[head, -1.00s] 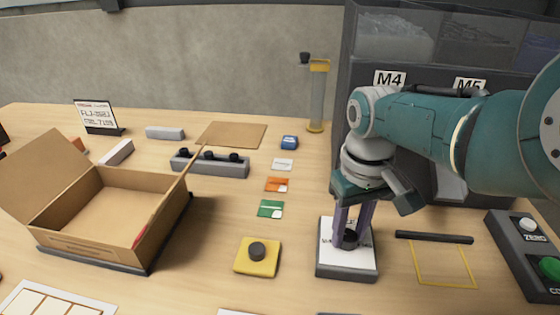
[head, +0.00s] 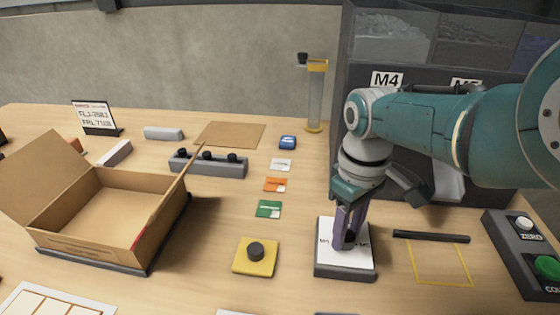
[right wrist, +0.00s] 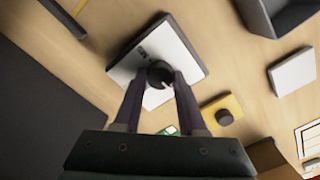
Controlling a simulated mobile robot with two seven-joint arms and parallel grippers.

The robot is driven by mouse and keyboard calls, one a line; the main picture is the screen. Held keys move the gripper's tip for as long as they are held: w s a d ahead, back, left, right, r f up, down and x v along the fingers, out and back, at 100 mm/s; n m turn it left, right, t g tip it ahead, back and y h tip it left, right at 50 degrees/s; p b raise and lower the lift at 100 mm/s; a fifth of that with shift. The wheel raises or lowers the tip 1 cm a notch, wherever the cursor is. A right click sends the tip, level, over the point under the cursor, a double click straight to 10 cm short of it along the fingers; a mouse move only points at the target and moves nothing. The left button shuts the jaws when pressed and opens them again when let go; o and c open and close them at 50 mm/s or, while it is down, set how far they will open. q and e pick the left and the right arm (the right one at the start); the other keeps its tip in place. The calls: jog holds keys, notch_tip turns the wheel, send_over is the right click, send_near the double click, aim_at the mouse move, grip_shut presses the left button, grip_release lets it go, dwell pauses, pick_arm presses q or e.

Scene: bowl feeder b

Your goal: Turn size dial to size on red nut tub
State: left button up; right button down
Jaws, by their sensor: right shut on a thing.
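The size dial is a black knob (right wrist: 160,74) on a grey base with a white top plate (head: 331,228). My right gripper (head: 346,236) reaches down from above, its two purple fingers shut on the knob. In the right wrist view the fingers (right wrist: 158,82) press on the knob from both sides. Dark letters on the plate are partly hidden by the fingers, so I cannot read the dial's setting. Dark bins with labels M4 (head: 387,79) and M5 stand behind my right arm. I cannot pick out a red nut tub. My left gripper is out of view.
A yellow block with a black button (head: 256,251) sits left of the dial. An open cardboard box (head: 110,222) is farther left. A black bar (head: 431,236) and a yellow outline lie to the right, before a box with ZERO and green buttons (head: 525,250).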

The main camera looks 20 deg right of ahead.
aim_at(347, 235)
jog(key=shift+c, duration=2.4)
grip_release()
notch_tip(347, 235, up, 10)
jog(key=p, duration=0.7)
